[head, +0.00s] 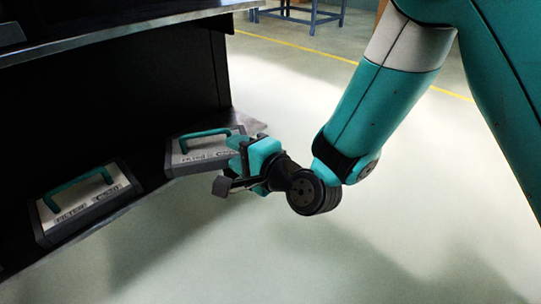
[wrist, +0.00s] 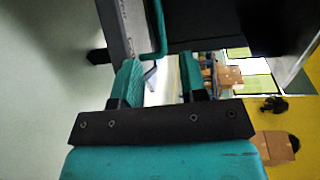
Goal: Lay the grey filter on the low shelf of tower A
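Two grey filters with pale tops and teal handles lie on a low black shelf (head: 148,172). One filter (head: 75,222) is at the left. The other filter (head: 185,157) is farther right, near the shelf's end, and is partly hidden by my gripper. My gripper (head: 238,160) is at the right end of that second filter. In the wrist view, my gripper (wrist: 160,78) has its fingers apart with a clear gap between them. The near filter's grey side (wrist: 115,28) and teal handle show beyond the left finger. I cannot tell whether a finger touches it.
An upper shelf edge (head: 120,27) overhangs the low shelf, with a dark back panel beneath it. Open pale floor (head: 330,250) lies to the right and in front. A blue table frame (head: 300,14) and a yellow floor line are far behind. Brown boxes (wrist: 230,76) show in the wrist view.

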